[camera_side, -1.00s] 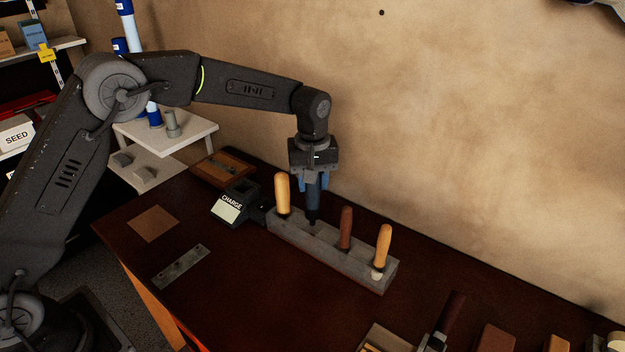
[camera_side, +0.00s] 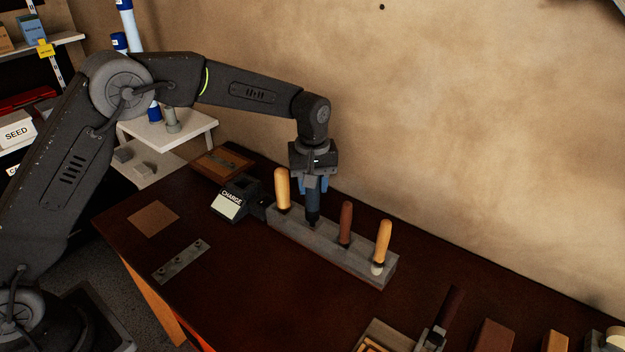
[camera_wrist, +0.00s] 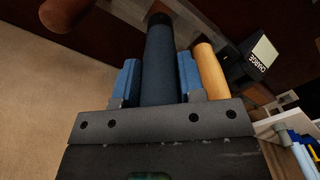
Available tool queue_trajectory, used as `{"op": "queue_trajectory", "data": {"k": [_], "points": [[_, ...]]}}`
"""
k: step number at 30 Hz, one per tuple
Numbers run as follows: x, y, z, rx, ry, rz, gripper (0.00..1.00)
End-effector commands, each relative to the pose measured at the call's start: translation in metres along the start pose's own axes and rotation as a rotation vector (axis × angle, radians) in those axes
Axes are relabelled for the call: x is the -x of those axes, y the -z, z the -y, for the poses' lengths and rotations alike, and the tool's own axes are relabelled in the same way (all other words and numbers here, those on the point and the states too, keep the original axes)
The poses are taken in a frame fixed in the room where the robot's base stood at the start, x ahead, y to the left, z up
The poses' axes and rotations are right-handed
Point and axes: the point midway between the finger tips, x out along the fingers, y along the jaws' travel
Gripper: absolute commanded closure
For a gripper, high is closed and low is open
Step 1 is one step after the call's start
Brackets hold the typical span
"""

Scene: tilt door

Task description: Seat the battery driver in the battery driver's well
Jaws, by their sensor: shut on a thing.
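The battery driver (camera_side: 313,203) is a dark blue cylinder with a black lower end. My gripper (camera_side: 314,184) is shut on it, with blue fingers on both sides. The driver hangs upright at the grey block (camera_side: 340,258), between a light wooden handle and a dark red-brown one. Its lower end is at the block's top face; I cannot tell whether it has entered a well, as the opening there is hidden. In the wrist view the driver (camera_wrist: 158,65) lies between the two blue fingers, its dark tip pointing away.
The block also holds a light wooden handle (camera_side: 282,188), a red-brown handle (camera_side: 346,222) and another light handle (camera_side: 383,242). A charger marked CHARGE (camera_side: 229,203) stands left of the block. A metal strip (camera_side: 181,262) lies in front. The wall is close behind.

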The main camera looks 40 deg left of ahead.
Motion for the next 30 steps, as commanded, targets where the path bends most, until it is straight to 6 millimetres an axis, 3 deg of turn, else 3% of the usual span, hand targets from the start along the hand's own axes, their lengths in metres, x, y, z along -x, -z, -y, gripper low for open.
{"op": "queue_trajectory", "data": {"k": [30], "points": [[-0.024,0.000,0.000,0.000,-0.001,-0.001,0.97]]}}
